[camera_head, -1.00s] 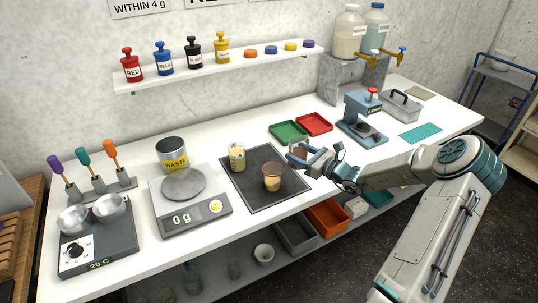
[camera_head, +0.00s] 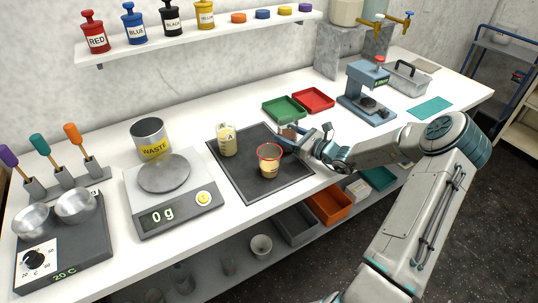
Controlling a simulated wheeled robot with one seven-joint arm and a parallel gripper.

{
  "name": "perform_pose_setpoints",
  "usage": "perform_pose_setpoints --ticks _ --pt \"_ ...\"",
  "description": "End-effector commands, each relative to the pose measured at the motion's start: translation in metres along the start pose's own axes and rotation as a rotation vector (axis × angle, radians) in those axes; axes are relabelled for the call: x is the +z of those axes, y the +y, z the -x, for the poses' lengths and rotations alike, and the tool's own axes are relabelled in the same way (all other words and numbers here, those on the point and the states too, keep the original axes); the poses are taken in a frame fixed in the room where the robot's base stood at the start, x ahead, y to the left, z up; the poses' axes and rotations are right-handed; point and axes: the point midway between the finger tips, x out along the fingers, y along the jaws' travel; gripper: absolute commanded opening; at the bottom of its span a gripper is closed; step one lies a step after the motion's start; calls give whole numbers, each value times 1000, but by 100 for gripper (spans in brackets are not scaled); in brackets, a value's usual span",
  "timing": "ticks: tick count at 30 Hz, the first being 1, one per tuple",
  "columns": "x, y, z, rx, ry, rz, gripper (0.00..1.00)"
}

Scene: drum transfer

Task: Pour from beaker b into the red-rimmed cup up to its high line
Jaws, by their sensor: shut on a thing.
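The red-rimmed cup (camera_head: 269,162) stands upright on the dark mat (camera_head: 247,187), with pale yellow stuff inside. Its lines are too small to read. My gripper (camera_head: 287,141) is just behind and right of the cup, above the mat's right part. It is shut on a small clear vessel (camera_head: 289,131), likely beaker b, mostly hidden behind the fingers; its label and fill cannot be read. A beaker marked A (camera_head: 227,141), with pale yellow contents, stands upright on the mat, left of and behind the cup.
A scale (camera_head: 176,205) reading 0 g and a waste pot (camera_head: 149,138) stand left of the mat. Green (camera_head: 284,109) and red (camera_head: 314,100) trays lie behind my gripper. A blue-grey press (camera_head: 366,95) stands to the right. The table's front edge is close to the mat.

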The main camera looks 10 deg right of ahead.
Motion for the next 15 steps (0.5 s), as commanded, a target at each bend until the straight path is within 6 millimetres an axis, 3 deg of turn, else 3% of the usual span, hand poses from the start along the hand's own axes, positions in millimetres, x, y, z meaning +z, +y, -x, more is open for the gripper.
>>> perform_pose_setpoints --ticks 15 --pt "-1 2 0 0 -7 38 25"
